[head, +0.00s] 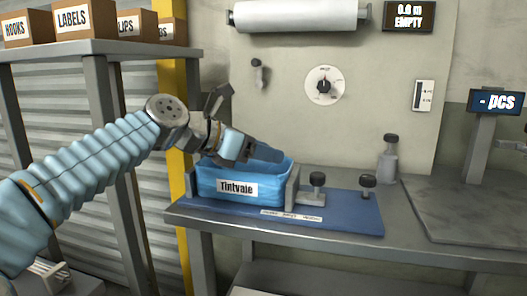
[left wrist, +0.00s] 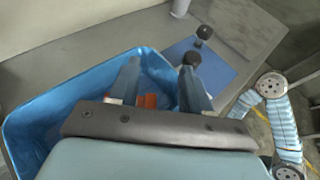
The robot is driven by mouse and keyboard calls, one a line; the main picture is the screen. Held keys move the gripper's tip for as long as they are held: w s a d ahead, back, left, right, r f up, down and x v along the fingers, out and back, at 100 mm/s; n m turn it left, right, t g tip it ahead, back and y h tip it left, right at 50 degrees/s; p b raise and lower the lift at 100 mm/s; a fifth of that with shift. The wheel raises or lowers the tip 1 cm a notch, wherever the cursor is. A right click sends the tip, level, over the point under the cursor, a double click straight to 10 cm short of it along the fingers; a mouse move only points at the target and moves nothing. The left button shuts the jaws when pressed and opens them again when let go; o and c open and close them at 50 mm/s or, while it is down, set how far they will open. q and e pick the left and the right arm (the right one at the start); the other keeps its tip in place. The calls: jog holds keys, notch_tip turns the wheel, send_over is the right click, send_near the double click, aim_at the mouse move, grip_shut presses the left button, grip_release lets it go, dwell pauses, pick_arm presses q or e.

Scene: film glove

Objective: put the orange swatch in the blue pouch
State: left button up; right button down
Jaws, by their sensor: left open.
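The blue pouch (head: 238,186), labelled "Tintvale", stands open at the top on a blue base on the bench. It fills the left of the left wrist view (left wrist: 62,96). My left gripper (head: 264,153) is over the pouch's mouth, its fingers pointing down and right. In the left wrist view its two fingers (left wrist: 161,66) are apart. An orange patch, seemingly the orange swatch (left wrist: 148,101), shows between the fingers against the pouch's inside, partly hidden by the gripper body. I cannot tell whether it touches a finger. My right arm shows at the right of the wrist view; its gripper is unclear.
A clamp with a dark knob (head: 317,182) stands right of the pouch, and a second knob (head: 368,183) on the blue base (head: 345,217). A grey bottle (head: 389,165) stands behind. The bench's right part is clear.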

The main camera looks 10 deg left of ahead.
pick_arm(q)
jog(key=shift+r, duration=0.3)
jog(key=v, duration=1.2)
jog(key=shift+r, duration=0.3)
